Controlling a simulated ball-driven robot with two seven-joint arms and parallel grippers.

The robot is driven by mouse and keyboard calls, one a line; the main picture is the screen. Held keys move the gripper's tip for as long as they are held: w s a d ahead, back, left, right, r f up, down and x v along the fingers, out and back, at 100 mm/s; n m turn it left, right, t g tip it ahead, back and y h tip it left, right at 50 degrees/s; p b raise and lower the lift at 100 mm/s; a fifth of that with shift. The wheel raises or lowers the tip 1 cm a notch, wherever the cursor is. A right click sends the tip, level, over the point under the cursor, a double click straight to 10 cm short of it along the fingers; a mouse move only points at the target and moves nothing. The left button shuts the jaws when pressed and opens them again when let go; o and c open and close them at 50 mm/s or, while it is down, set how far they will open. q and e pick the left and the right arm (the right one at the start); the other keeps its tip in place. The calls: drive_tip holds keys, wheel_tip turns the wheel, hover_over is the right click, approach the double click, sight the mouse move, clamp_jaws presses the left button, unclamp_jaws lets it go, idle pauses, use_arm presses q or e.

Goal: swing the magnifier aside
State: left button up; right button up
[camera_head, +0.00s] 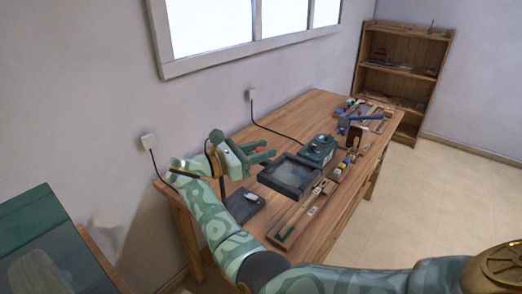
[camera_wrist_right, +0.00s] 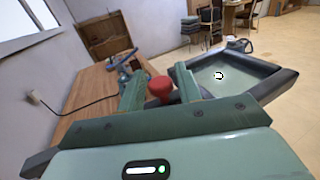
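The magnifier seems to be the square pane in a thick dark frame (camera_head: 290,175) over the bench; it also shows in the right wrist view (camera_wrist_right: 228,74), just right of my fingers. A red knob (camera_wrist_right: 160,89) stands between the fingers of my right gripper (camera_wrist_right: 161,88). In the head view, my right gripper (camera_head: 263,152) is at the left of the frame, with a bit of red between its spread fingers. The fingers look open around the knob; whether one touches it is unclear. How the knob joins the frame is hidden. My left gripper is not in view.
The wooden bench (camera_head: 335,200) runs along the wall under a window. A teal box-shaped device (camera_head: 319,149) stands behind the frame, with small tools and parts along the bench's right side. A dark pad (camera_head: 243,205) lies near my arm. A bookcase (camera_head: 405,75) stands far back.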

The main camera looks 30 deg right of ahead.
drive_tip(key=shift+o, duration=0.3)
drive_tip(key=shift+a, duration=0.1)
drive_tip(key=shift+a, duration=0.35)
drive_tip(key=a+b, duration=0.4)
drive_tip(key=a, duration=0.7)
drive_tip(key=shift+w+a, duration=0.15)
drive_tip(key=shift+w, duration=0.3)
